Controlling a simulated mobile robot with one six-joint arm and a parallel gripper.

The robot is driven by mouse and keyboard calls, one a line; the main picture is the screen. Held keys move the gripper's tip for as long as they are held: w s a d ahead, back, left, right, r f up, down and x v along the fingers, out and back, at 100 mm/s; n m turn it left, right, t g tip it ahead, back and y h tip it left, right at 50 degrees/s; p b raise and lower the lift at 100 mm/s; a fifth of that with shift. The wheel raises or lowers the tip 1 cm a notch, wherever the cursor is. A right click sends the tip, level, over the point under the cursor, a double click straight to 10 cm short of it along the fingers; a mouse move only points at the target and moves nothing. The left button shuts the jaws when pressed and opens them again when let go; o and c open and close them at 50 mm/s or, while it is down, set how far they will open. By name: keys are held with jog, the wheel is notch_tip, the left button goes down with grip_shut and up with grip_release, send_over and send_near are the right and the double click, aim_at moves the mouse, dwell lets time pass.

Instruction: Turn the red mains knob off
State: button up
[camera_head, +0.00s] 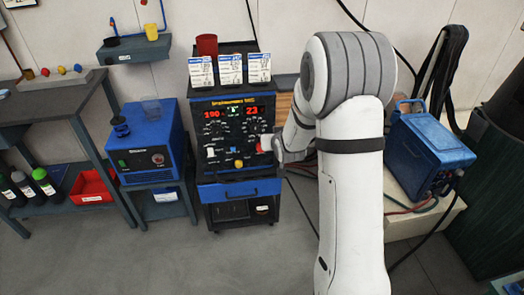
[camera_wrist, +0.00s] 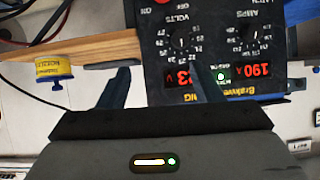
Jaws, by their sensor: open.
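The welding machine (camera_head: 233,125) has a black front panel with red displays reading 190 and 23. The red mains knob (camera_head: 264,144) shows as a small red patch at the panel's lower right, partly hidden by my gripper (camera_head: 279,148). Whether they touch cannot be told. In the wrist view the panel (camera_wrist: 222,55) is upside down, with the volts dial (camera_wrist: 181,39) and amps dial. The red knob is not seen there. My gripper's two dark fingers (camera_wrist: 161,68) are apart, with nothing visibly held between them.
Three white cards (camera_head: 230,69) and a red cup (camera_head: 207,44) stand on top of the machine. A blue unit (camera_head: 147,143) stands left and a blue case (camera_head: 428,140) right. Floor in front is clear.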

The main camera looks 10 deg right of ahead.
jog(key=w+f+t+y+b, duration=0.1)
jog(key=w+f+t+b, duration=0.15)
jog(key=f, duration=0.65)
jog(key=w+f+t+y+b, duration=0.1)
jog(key=w+f+t, duration=0.2)
jog(key=f, duration=0.6)
jog(key=w+a, duration=0.1)
jog(key=w, duration=0.6)
jog(key=shift+w+a+r, duration=0.2)
jog(key=shift+w+r, duration=0.05)
jog(key=shift+w, duration=0.05)
jog(key=c, duration=1)
